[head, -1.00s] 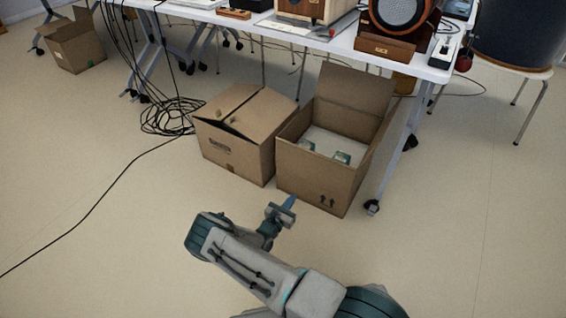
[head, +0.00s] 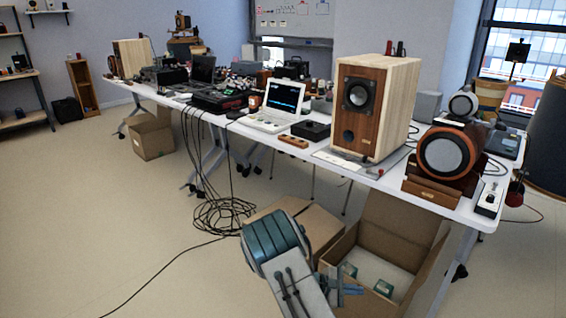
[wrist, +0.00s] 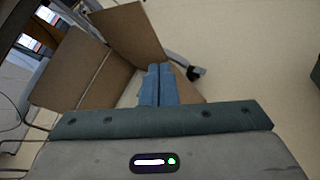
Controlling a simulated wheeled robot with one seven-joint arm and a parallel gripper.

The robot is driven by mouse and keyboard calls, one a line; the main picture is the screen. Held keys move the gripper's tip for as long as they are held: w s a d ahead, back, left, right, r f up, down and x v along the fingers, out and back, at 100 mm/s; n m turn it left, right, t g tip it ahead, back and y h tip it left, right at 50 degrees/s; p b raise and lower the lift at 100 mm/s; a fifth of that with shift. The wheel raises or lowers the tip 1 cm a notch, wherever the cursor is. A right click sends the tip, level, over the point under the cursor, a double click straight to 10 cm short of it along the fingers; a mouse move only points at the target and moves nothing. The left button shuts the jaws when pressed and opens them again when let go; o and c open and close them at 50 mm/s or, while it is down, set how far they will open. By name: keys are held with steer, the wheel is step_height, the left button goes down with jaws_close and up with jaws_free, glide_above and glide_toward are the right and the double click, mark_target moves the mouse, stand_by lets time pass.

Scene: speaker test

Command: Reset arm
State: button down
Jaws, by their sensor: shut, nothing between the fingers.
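My gripper shows in the wrist view as two blue fingers (wrist: 158,84) held together, shut and empty. Beyond them in that view is an open cardboard box (wrist: 122,32) with its flaps up. In the head view my grey and teal arm rises from the bottom edge, and my gripper (head: 350,289) is partly hidden beside it. It appears in front of the open box (head: 400,236), which holds pale packing and small green-marked items. I cannot tell how far the gripper is from the box.
A second cardboard box (head: 318,228) stands behind my arm, partly hidden. A long white table (head: 440,207) carries a wooden speaker (head: 372,108), a round orange-rimmed speaker (head: 449,152) and a laptop (head: 280,107). Black cables (head: 222,213) lie coiled on the floor. The floor at left is mostly open.

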steer(key=s+a+r+m+y+p, duration=0.2)
steer(key=s+r+m+y+p, duration=0.2)
steer(key=r, duration=1.2)
steer(key=s+a+r+m+y+p, duration=0.2)
steer(key=s+r+m+y+p, duration=0.3)
steer(key=s+r+p, duration=0.5)
steer(key=s+a+r+m+t+y+p, duration=0.1)
steer(key=s+r+m+y+p, duration=0.3)
steer(key=r, duration=1.9)
steer(key=s+a+p, duration=0.1)
steer(key=s+p, duration=0.2)
steer(key=s, duration=0.5)
steer(key=shift+s+a+r+y, duration=0.25)
steer(key=shift+s+a+y, duration=0.05)
steer(key=shift+s+a, duration=0.1)
